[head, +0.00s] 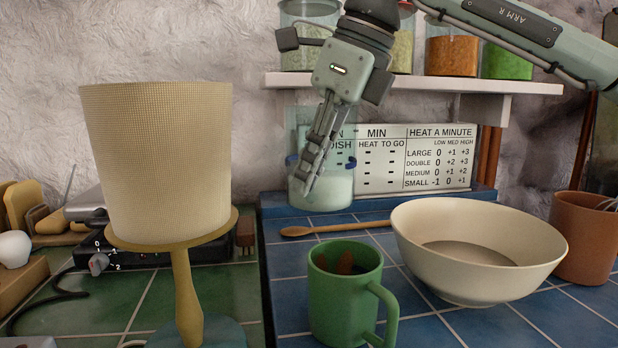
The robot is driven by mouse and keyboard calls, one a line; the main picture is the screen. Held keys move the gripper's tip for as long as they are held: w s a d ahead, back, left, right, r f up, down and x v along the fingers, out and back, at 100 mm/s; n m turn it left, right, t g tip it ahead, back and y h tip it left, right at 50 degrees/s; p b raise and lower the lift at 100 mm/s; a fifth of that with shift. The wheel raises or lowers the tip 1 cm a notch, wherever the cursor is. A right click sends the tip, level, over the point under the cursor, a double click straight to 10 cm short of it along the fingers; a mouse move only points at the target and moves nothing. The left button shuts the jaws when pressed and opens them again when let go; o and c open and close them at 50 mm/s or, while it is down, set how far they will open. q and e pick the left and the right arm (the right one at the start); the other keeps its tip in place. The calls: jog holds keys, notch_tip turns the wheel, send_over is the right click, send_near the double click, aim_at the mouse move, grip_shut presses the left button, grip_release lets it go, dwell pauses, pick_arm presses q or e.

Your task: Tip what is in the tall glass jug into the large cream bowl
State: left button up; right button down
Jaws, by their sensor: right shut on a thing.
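The tall glass jug (337,187) is at the back of the blue-tiled counter, left of the bowl. It is clear, looks upright, and has something pale white in its lower part. My right gripper (310,178) reaches down over it from above and is shut on it. I cannot tell whether the jug's base touches the counter. The large cream bowl (480,237) stands upright at the right, and the part of its inside that shows looks empty. My left gripper is not in view.
A green mug (340,305) stands in front of the bowl's left side. A wooden spoon (335,229) lies between jug and bowl. A terracotta pot (587,240) is right of the bowl. A lamp (160,160) stands at left. A shelf (450,84) with jars hangs above.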

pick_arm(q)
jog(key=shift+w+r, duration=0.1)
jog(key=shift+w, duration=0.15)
pick_arm(e)
jog(key=shift+r, duration=0.1)
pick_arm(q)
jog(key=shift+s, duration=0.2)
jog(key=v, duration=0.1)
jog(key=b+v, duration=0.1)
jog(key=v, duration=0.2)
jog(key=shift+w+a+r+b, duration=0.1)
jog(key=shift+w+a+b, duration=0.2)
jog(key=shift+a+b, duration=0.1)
pick_arm(e)
jog(key=s+d+r+m+t+h, duration=0.1)
jog(key=s+d+m+t, duration=0.1)
jog(key=s+d+m, duration=0.4)
jog(key=s+d, duration=0.4)
jog(key=s, duration=0.2)
jog(key=shift+s+d+r, duration=0.15)
jog(key=shift+s+d, duration=0.05)
jog(key=shift+d, duration=0.05)
